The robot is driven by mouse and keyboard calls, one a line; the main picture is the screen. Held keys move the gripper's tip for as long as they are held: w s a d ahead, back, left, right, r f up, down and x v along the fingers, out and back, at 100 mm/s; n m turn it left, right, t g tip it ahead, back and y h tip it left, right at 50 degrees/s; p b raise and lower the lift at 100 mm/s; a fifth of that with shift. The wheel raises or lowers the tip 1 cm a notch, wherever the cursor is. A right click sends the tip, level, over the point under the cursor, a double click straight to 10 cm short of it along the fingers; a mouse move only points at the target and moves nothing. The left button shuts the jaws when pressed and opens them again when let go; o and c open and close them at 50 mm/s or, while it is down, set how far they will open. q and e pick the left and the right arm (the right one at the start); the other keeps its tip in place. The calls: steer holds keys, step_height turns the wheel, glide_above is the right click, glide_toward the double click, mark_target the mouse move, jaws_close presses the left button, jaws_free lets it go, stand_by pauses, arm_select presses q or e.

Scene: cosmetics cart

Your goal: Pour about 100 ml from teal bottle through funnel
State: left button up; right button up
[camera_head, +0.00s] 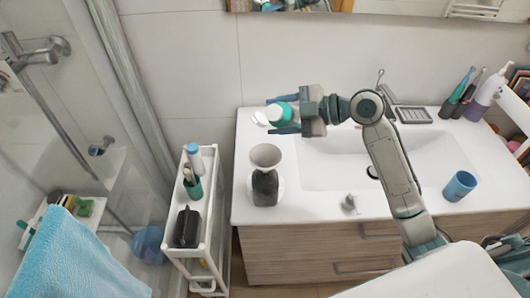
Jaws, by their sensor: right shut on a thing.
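My right gripper (277,114) is shut on the teal bottle (280,111) above the left part of the white washstand. The bottle looks tipped over, with its white end (260,118) pointing left. A pale grey funnel (266,154) sits upright in the top of a dark bottle (265,188) on the countertop. The teal bottle is apart from the funnel and appears behind and above it in the picture. I cannot tell whether any liquid is flowing. My left gripper is not in view.
A blue cup (460,186) stands at the right. A narrow white cart (217,215) with toiletries stands to the left. The back wall is close behind the counter.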

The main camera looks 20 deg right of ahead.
steer(key=f+m+y+b, duration=0.1)
steer(key=b, duration=0.1)
steer(key=w+d+f+m+y+b, duration=0.1)
steer(key=m+b, duration=0.1)
steer(key=f+m+y+b, duration=0.1)
steer(key=b, duration=0.1)
steer(key=shift+w+d+f+b, duration=0.25)
steer(key=shift+d+f+b, duration=0.05)
steer(key=shift+d+b, duration=0.1)
steer(key=shift+w+d+r+m+y+b, duration=0.1)
steer(key=shift+d+m+y+b, duration=0.1)
steer(key=shift+m+b, duration=0.2)
steer(key=shift+w+d+m+y+b, duration=0.1)
steer(key=shift+m+y+b, duration=0.15)
steer(key=shift+m, duration=0.25)
steer(key=shift+w+d+m+b, duration=0.1)
steer(key=shift+w+m+b, duration=0.05)
steer(key=shift+m+b, duration=0.25)
steer(key=shift+r+y, duration=0.1)
steer(key=shift+y, duration=0.15)
stand_by(0.6)
